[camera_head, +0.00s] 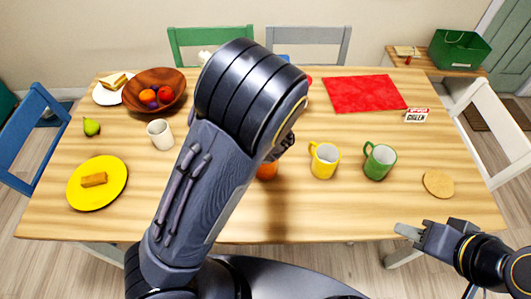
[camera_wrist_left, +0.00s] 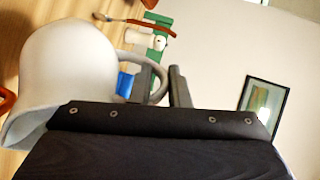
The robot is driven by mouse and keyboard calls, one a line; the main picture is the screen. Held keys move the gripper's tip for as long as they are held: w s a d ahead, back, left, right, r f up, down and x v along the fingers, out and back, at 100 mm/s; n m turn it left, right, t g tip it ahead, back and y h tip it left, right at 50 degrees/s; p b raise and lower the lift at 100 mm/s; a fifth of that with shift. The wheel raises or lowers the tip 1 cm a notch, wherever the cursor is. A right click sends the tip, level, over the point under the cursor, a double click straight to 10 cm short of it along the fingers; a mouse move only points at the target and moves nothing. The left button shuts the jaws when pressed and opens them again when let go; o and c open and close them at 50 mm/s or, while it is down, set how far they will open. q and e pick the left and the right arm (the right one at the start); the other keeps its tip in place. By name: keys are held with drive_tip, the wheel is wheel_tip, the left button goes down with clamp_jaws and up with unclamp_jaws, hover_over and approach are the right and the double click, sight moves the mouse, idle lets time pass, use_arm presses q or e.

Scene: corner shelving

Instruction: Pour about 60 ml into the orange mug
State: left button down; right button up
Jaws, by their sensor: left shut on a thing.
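The orange mug (camera_head: 267,171) shows only in part in the head view, below and behind my left arm, which hides the rest of it. My left gripper (camera_wrist_left: 165,85) is shut on the handle of a whitish jug-like vessel (camera_wrist_left: 68,65) in the left wrist view. The vessel looks tilted in that turned view, and its contents are hidden. The arm covers the vessel in the head view. My right gripper (camera_head: 405,232) is by the table's front right edge, away from the mugs. Its finger gap is not clear.
A yellow mug (camera_head: 324,160) and a green mug (camera_head: 379,161) stand right of the orange mug. A white mug (camera_head: 160,134) stands left of my arm. A yellow plate (camera_head: 75,198), a wooden bowl (camera_head: 140,80), a red cloth (camera_head: 363,93) and a coaster (camera_head: 438,183) lie farther out.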

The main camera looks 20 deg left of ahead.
use_arm(q)
drive_tip(key=shift+s+d+t+y+b, duration=0.3)
drive_tip(key=shift+d+t+y, duration=0.2)
drive_tip(key=shift+d+y, duration=0.2)
idle(0.7)
drive_tip(key=shift+s+d+r+t+y, duration=0.3)
drive_tip(key=shift+d+r+y, duration=0.1)
drive_tip(key=shift+y, duration=0.1)
idle(1.3)
drive_tip(key=a+g+h, duration=0.1)
drive_tip(key=w+a+f+g+h, duration=0.1)
drive_tip(key=a+h, duration=0.1)
drive_tip(key=shift+w+p, duration=0.2)
drive_tip(key=shift+p, duration=0.2)
drive_tip(key=shift+f, duration=0.15)
drive_tip(key=shift+w+a+n+g+h, duration=0.15)
drive_tip(key=shift+n+g+h, duration=0.15)
drive_tip(key=shift+g+h, duration=0.1)
drive_tip(key=shift+w+a+f+h, duration=0.1)
drive_tip(key=shift+a+f+h, duration=0.2)
drive_tip(key=shift+f, duration=0.1)
drive_tip(key=shift+w+a+f+g, duration=0.1)
drive_tip(key=shift+a+f+g, duration=0.05)
drive_tip(key=shift+f+g, duration=0.2)
drive_tip(key=shift+h, duration=0.3)
idle(0.4)
